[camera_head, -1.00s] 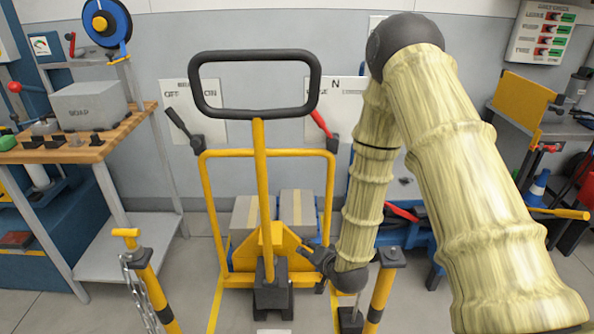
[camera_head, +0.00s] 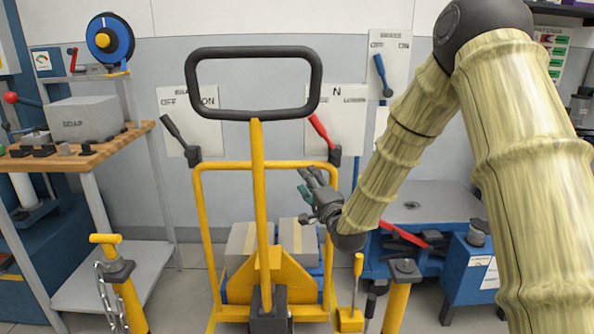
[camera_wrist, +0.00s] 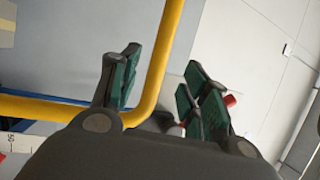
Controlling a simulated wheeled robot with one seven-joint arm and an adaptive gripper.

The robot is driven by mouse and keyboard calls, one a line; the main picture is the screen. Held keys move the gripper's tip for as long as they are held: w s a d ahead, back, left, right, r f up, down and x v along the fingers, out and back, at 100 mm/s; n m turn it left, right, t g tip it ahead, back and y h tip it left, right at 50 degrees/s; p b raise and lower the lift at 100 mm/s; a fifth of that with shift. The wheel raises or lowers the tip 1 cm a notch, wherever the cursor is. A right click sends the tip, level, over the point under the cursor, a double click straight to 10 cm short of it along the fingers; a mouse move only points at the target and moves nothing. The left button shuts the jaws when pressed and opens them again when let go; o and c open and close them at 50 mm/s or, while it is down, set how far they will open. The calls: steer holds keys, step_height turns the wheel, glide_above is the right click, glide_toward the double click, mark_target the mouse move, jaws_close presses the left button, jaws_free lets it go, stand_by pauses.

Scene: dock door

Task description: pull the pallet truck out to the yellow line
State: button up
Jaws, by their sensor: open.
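The pallet truck has a black loop handle (camera_head: 254,115) on a yellow upright tiller (camera_head: 258,190). Its yellow frame (camera_head: 201,240) stands around the load of grey boxes (camera_head: 300,240). My gripper (camera_head: 308,188) is open, just left of the frame's right upright in the picture and well below the loop handle. In the wrist view my gripper (camera_wrist: 163,78) shows green pads spread apart. A bent yellow bar (camera_wrist: 165,50) passes between or behind them; I cannot tell which.
Yellow posts stand at the front left (camera_head: 128,300) and front right (camera_head: 398,298), the left with a chain. A workbench (camera_head: 75,155) is at the left. A blue unit (camera_head: 425,225) is at the right. Wall levers, red (camera_head: 320,130) and blue (camera_head: 382,75), are behind.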

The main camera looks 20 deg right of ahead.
mark_target(297, 166)
steer(key=b+x, duration=0.1)
steer(key=x, duration=0.7)
steer(key=shift+w+b, duration=0.3)
steer(key=shift+w, duration=0.1)
steer(key=shift+c, duration=0.3)
jaws_close()
